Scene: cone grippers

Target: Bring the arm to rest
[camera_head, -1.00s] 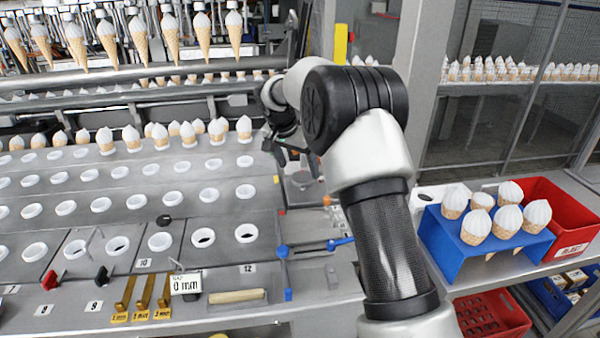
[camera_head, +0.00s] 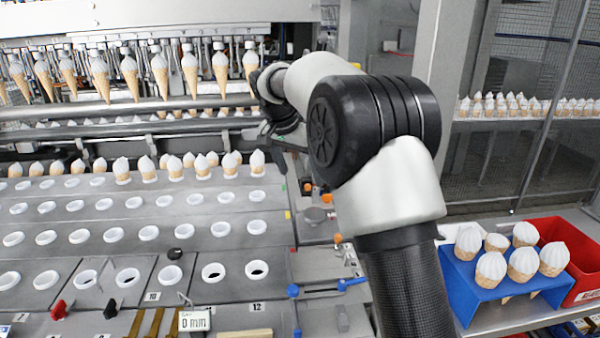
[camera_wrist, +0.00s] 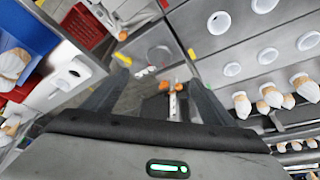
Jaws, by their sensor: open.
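My arm rises from the lower right of the head view and bends at a black elbow joint. My gripper is mostly hidden behind the arm in the head view, near the right end of the cone rows. In the wrist view my gripper (camera_wrist: 160,95) shows two dark fingers spread apart with nothing between them. Beyond the fingers are a grey work surface and small orange parts (camera_wrist: 166,86), apart from the gripper.
Cones (camera_head: 129,75) hang in a row above a grey panel with white-rimmed holes (camera_head: 148,233). A blue cone rack (camera_head: 470,291) and a red bin (camera_head: 572,240) stand at the right.

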